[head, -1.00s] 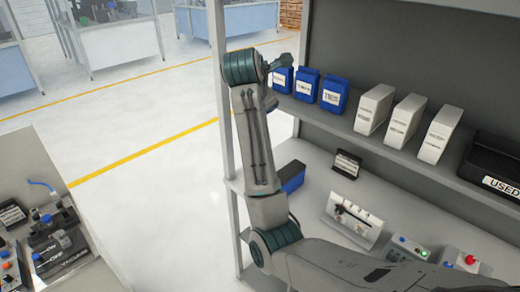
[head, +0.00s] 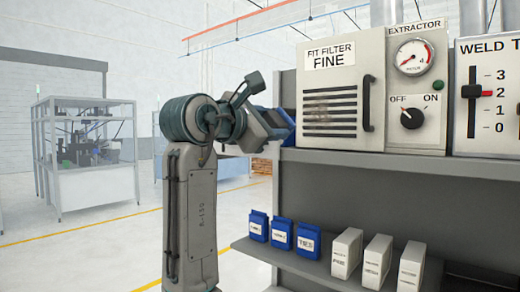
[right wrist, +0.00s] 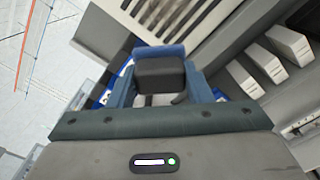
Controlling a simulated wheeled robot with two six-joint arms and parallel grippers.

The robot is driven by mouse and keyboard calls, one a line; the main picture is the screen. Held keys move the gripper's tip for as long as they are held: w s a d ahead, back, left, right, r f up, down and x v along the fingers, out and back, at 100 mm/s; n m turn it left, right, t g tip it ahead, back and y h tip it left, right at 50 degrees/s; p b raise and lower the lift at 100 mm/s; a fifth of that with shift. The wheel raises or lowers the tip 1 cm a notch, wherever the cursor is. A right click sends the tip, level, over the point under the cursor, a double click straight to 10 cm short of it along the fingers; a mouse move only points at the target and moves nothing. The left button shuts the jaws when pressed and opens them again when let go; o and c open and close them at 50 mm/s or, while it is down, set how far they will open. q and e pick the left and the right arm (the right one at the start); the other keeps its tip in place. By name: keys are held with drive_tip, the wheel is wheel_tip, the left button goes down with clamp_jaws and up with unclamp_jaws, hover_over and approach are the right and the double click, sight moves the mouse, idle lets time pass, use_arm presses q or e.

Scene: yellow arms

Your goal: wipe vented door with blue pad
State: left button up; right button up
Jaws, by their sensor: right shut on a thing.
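The vented door (head: 340,118) is a pale panel labelled "FIT FILTER FINE", with dark horizontal slots and a dark handle at its right. A brownish smudge shows on the left part of its slots. My right gripper (head: 268,128) is left of the door, beside the cabinet's left edge. It is shut on the blue pad (head: 288,121), which is partly hidden by the gripper. In the right wrist view, a dark grey block sits between the fingers (right wrist: 160,82), with the blue pad's edge (right wrist: 160,51) beyond it and pale slots farther on. The pad appears apart from the door. My left gripper is out of view.
Right of the door are a gauge (head: 412,57), an OFF/ON knob (head: 411,116) and a weld timer panel (head: 487,95). The lower shelf (head: 300,262) carries blue containers (head: 281,234) and white boxes (head: 347,254). Open floor lies to the left.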

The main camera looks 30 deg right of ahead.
sight(286, 121)
drive_tip(key=shift+s+d+r, duration=0.1)
drive_tip(key=shift+s+r, duration=0.05)
drive_tip(key=shift+r, duration=0.1)
drive_tip(key=shift+d, duration=0.2)
drive_tip(key=p+x, duration=0.1)
drive_tip(key=x, duration=0.4)
drive_tip(key=shift+w+d, duration=0.2)
drive_tip(key=shift+x, duration=1.05)
drive_tip(key=shift+s, duration=0.1)
